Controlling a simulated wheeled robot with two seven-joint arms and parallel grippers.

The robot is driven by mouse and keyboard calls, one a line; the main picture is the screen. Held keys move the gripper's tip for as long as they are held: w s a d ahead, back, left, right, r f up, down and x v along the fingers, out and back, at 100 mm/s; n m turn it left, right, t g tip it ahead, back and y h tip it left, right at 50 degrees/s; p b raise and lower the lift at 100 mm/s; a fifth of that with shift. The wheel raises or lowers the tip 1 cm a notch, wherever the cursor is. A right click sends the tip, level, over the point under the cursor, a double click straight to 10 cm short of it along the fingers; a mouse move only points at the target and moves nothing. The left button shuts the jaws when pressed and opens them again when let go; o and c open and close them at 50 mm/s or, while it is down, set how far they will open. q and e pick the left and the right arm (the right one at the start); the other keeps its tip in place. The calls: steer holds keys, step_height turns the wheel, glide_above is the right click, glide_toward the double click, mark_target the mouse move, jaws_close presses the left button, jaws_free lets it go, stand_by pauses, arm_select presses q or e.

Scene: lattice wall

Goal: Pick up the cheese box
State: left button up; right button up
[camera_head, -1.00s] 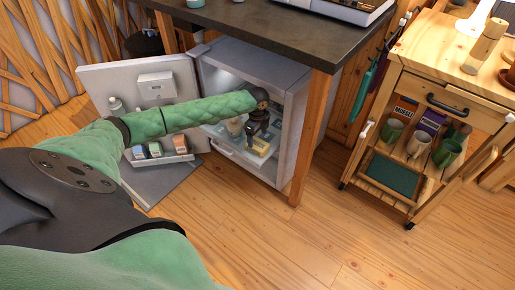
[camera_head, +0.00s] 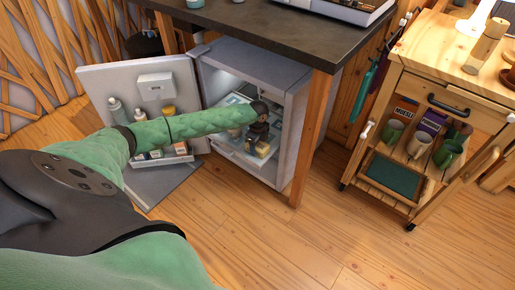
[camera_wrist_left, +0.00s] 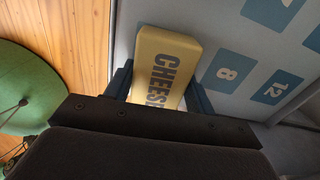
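The cheese box (camera_wrist_left: 168,62), pale yellow with dark "CHEESE" lettering, lies in the open fridge (camera_head: 287,130). In the head view only a small yellow part of the box (camera_head: 263,149) shows below my left gripper (camera_head: 257,138), which reaches into the fridge. In the left wrist view the two dark fingers of my left gripper (camera_wrist_left: 160,90) stand wide apart, one on each side of the box. The box sits at an angle between them, and a small gap seems to show at the right finger. My right gripper is not in view.
The fridge door (camera_head: 100,84) stands open at left, with bottles and small boxes on it. A dark countertop (camera_head: 270,35) is above the fridge, with a wooden post (camera_head: 311,140) at right. A wooden cart (camera_head: 420,70) with mugs stands further right. Open floor lies in front.

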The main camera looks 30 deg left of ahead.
arm_select(q)
steer(key=c, duration=0.3)
steer(key=shift+r, duration=0.1)
